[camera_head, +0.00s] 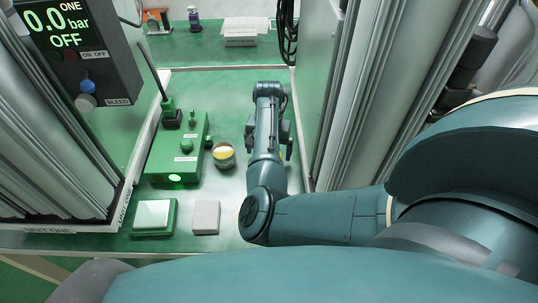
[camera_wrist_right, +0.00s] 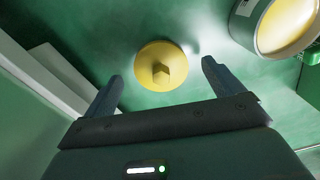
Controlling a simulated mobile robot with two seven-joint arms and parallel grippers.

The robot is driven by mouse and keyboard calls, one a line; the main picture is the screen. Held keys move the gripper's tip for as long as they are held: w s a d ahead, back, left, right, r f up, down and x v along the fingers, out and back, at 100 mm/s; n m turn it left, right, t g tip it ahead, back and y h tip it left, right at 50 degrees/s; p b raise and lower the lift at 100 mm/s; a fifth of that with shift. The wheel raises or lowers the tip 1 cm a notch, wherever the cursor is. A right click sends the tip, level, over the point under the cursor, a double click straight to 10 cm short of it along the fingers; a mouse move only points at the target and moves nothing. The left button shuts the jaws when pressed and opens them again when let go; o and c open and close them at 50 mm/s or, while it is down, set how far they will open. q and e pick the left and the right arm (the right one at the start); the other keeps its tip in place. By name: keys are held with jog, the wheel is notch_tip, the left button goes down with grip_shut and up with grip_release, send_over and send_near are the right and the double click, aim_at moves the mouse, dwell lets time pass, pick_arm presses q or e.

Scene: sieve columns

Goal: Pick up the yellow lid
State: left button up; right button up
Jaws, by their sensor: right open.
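The yellow lid (camera_wrist_right: 160,66) is a round disc with a faceted knob, lying on the green surface in the right wrist view. My right gripper (camera_wrist_right: 161,74) is open, with one finger to each side of the lid and no visible contact. In the head view my right forearm reaches over the bench, and I cannot clearly make out the lid or the right fingertips there. My left gripper is not in view.
A round container with yellow contents (camera_head: 223,155) stands left of my forearm; it also shows in the wrist view (camera_wrist_right: 284,24). A green device (camera_head: 178,155) stands further left. A grey block (camera_head: 206,217) and a green-rimmed pad (camera_head: 154,216) lie near the front. Metal frames flank the bench.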

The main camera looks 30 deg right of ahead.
jog(key=shift+f, duration=0.9)
jog(key=c, duration=1)
